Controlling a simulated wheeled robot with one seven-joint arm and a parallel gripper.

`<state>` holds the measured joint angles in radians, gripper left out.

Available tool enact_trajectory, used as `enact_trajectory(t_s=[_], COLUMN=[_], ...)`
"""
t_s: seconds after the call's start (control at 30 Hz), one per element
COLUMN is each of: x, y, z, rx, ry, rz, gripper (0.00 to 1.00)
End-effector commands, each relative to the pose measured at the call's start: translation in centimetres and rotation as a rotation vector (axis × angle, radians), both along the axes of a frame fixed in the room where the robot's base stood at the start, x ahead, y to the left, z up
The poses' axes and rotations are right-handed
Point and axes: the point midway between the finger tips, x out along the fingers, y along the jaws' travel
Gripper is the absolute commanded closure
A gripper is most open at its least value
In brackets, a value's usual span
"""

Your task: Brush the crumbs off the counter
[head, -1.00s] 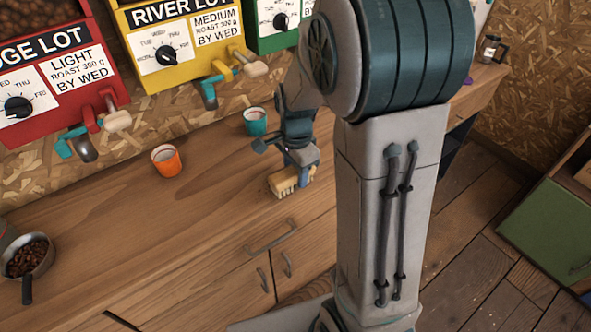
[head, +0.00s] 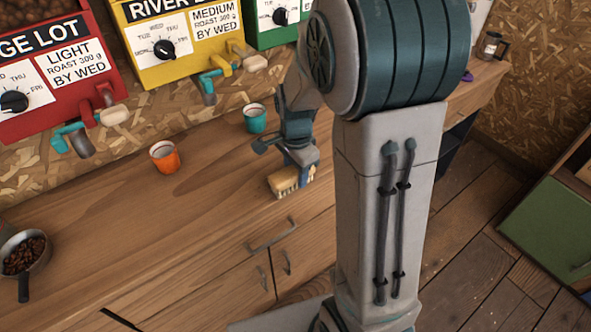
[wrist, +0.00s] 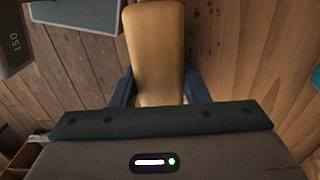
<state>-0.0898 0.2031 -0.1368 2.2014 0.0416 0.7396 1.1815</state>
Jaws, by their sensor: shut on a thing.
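My gripper (head: 296,172) is shut on a brush (head: 283,184) with a pale wooden back and light bristles. The brush is low at the front edge of the wooden counter (head: 215,175); I cannot tell whether its bristles touch the wood. In the wrist view the brush's long wooden back (wrist: 155,40) lies between the two blue fingers (wrist: 158,92). A few small dark specks, possibly crumbs (wrist: 204,22), show on the wood to the right of the brush there. No crumbs can be made out in the head view, where my arm hides part of the counter.
An orange cup (head: 164,158) and a teal cup (head: 255,119) stand behind the brush. A pan of beans (head: 24,255) is at the far left. Bean dispensers with spouts (head: 208,85) hang over the back. Bare counter lies left of the brush.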

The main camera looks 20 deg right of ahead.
Motion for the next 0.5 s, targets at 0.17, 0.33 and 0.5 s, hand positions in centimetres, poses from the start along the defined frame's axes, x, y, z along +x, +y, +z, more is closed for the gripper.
enact_trajectory(t_s=[0.17, 0.33, 0.5], x=[0.0, 0.0, 1.0], y=[0.0, 0.0, 0.3], z=[-0.4, -0.5, -0.4], rx=[0.0, 0.0, 0.0], ry=[0.0, 0.0, 0.001], rz=[0.0, 0.0, 0.001], gripper=[0.77, 0.77, 0.77])
